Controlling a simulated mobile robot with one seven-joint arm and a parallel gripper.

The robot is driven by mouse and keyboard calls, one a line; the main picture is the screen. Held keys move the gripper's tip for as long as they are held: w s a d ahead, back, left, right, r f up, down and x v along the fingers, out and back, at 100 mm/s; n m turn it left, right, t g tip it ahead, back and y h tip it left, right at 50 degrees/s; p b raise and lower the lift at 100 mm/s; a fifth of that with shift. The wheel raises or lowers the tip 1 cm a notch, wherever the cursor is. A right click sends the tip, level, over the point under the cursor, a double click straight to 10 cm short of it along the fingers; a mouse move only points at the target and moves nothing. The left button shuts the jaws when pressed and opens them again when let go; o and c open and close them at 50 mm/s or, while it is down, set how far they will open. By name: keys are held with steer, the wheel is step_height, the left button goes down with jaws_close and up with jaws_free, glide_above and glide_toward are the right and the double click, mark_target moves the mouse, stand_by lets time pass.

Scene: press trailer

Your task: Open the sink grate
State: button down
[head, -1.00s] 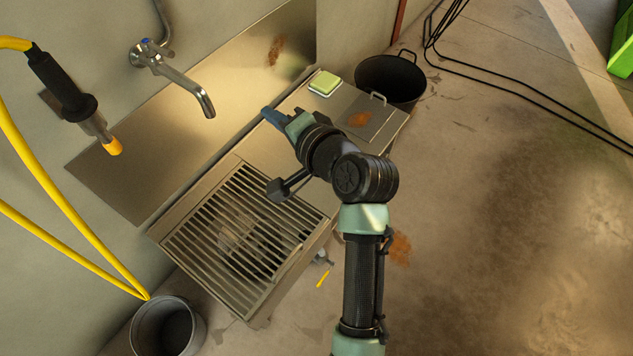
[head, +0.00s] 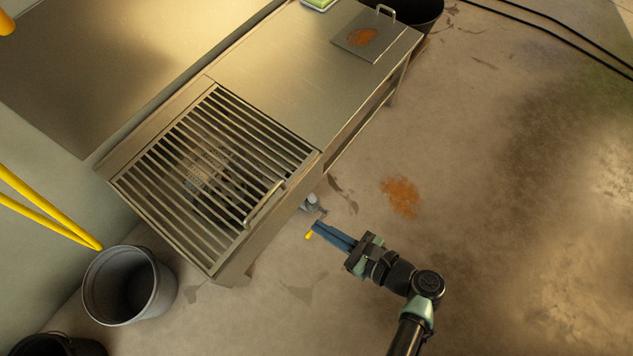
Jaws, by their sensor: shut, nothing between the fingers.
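The sink grate (head: 207,183) is a rectangle of parallel metal bars set flat in the left part of the steel counter. It lies closed over the basin, and a round drain piece shows dimly between its bars. A metal bar handle (head: 264,205) stands on the grate's right edge, towards the counter's front. My gripper (head: 318,231) is shut and empty, with blue fingers pointing left. In the picture it is below and right of the handle, apart from it, beside the counter's front edge. Its exact height is hard to tell.
The steel counter (head: 262,75) carries a rusty plate with a handle (head: 376,35) and a green sponge (head: 318,4). A grey bucket (head: 129,287) stands on the floor at the lower left. A small tap (head: 311,204) sticks out below the counter's front.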

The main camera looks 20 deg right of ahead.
mark_target(281, 204)
steer(key=b+x, duration=0.4)
steer(key=x, duration=0.5)
steer(key=shift+a+f, duration=0.1)
steer(key=shift+f, duration=0.05)
steer(key=shift+w+a+r, duration=0.15)
steer(key=shift+w+r, duration=0.1)
steer(key=shift+r, duration=0.4)
steer(key=shift+w+a+r, duration=0.15)
steer(key=shift+w+r, duration=0.1)
steer(key=shift+r, duration=0.4)
steer(key=shift+w+a+r, duration=0.2)
steer(key=shift+r, duration=0.4)
steer(key=shift+r, duration=0.1)
